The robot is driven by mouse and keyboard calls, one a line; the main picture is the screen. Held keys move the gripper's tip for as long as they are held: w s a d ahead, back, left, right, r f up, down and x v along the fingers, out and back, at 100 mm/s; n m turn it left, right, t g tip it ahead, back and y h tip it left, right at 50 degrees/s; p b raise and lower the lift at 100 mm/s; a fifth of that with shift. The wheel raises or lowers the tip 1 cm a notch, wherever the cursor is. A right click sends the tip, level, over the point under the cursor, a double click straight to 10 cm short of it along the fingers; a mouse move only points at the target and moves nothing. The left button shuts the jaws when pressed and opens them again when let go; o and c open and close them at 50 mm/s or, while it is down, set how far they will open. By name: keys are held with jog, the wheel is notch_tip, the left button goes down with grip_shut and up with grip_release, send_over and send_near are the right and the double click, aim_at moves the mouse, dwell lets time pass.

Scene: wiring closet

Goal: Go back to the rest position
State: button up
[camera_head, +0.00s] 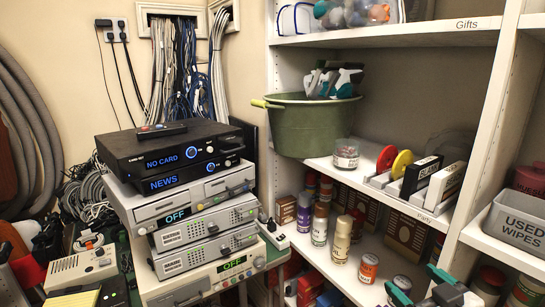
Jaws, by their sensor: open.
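My gripper (418,284) shows at the bottom right edge, partly cut off by the frame. Its two teal-tipped fingers stand apart with nothing seen between them. It is in front of the lower shelves, and the rest of my arm is out of view. No object is held in it.
White shelves (395,36) hold a green tub (305,128), a jar (346,154), discs in a rack (401,164) and several cans (341,238). A grey wipes bin (516,222) is at the right. Stacked devices (175,206) and cables stand at the left.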

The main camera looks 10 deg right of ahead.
jog(key=s+a+f+g, duration=0.25)
jog(key=s+f, duration=0.25)
jog(key=f, duration=0.3)
jog(key=s+a+f+g, duration=0.2)
jog(key=s+f+g, duration=0.25)
jog(key=f, duration=0.35)
jog(key=s+a+f+m+g, duration=0.1)
jog(key=s+f+g, duration=0.2)
jog(key=s, duration=0.6)
jog(key=s+a+f+m+g, duration=0.1)
jog(key=s+a+f+g, duration=0.1)
jog(key=s+f+g, duration=0.2)
jog(key=s+f, duration=0.3)
jog(key=s, duration=0.2)
jog(key=shift+s+f+m, duration=0.15)
jog(key=shift+f+m, duration=0.15)
